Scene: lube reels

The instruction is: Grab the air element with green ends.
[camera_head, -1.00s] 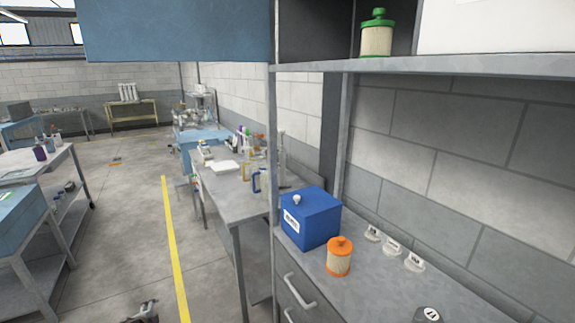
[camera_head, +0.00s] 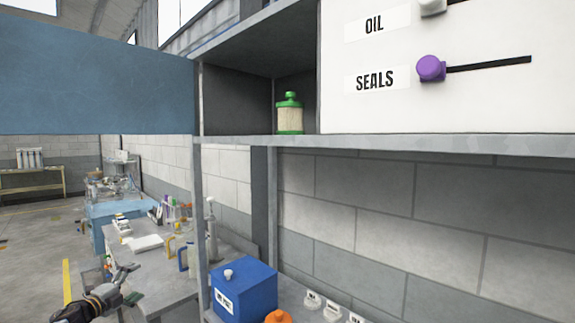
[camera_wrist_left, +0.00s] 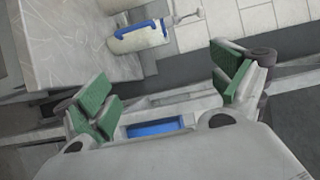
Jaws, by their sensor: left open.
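The air element with green ends (camera_head: 290,116) stands upright on the upper shelf, in an open cubby, in the head view. It has a pale pleated body and a green top knob. My left gripper (camera_head: 130,283) is low at the left of the head view, open and empty, well below and left of the element. In the left wrist view its green-padded fingers (camera_wrist_left: 165,95) are spread wide with nothing between them. The element does not show in the wrist view. My right gripper is not in view.
A blue cabinet panel (camera_head: 95,95) stands left of the cubby. A white panel (camera_head: 450,105) with slider knobs is at its right. Below are a blue box (camera_head: 245,293) and an orange-ended element (camera_head: 278,316). A metal post (camera_head: 199,215) supports the shelf.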

